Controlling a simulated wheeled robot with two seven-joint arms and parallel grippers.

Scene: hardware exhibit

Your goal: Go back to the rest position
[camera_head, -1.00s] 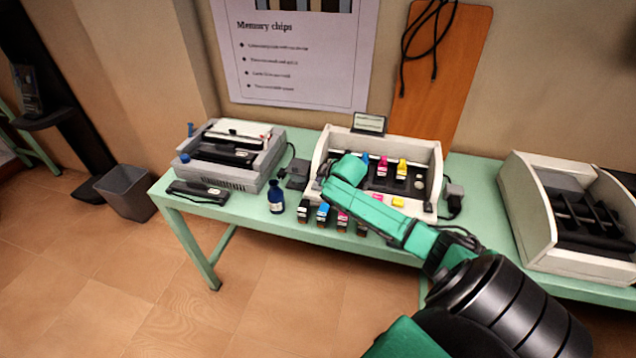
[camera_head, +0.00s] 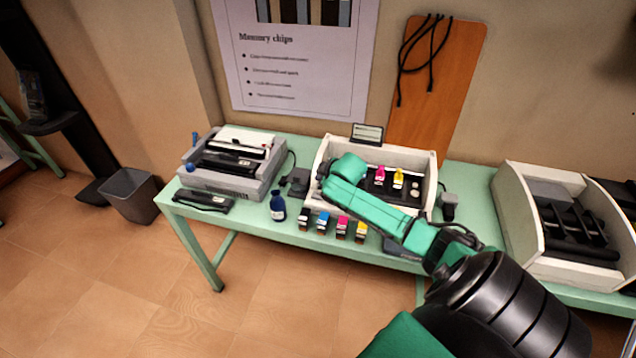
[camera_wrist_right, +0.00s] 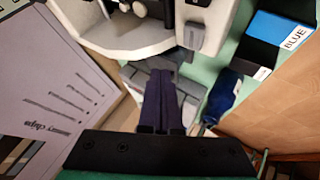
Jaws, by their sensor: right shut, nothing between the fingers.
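My right arm (camera_head: 385,213) comes in from the lower right in the head view and crosses in front of the open white printer (camera_head: 426,160). Its far end covers part of the printer, and the gripper's fingers cannot be made out there. In the right wrist view, the two dark fingers of my right gripper (camera_wrist_right: 168,92) are together and empty. A white machine body (camera_wrist_right: 115,35) fills the top of that view, beyond the fingertips. My left gripper is not in view.
Several ink cartridges (camera_head: 323,222) and a blue bottle (camera_head: 278,206) stand along the green table's front edge (camera_head: 250,228). A grey printer (camera_head: 270,178) is at left, another white one (camera_head: 512,215) at right. A bin (camera_head: 130,195) stands on the floor. The floor at front left is clear.

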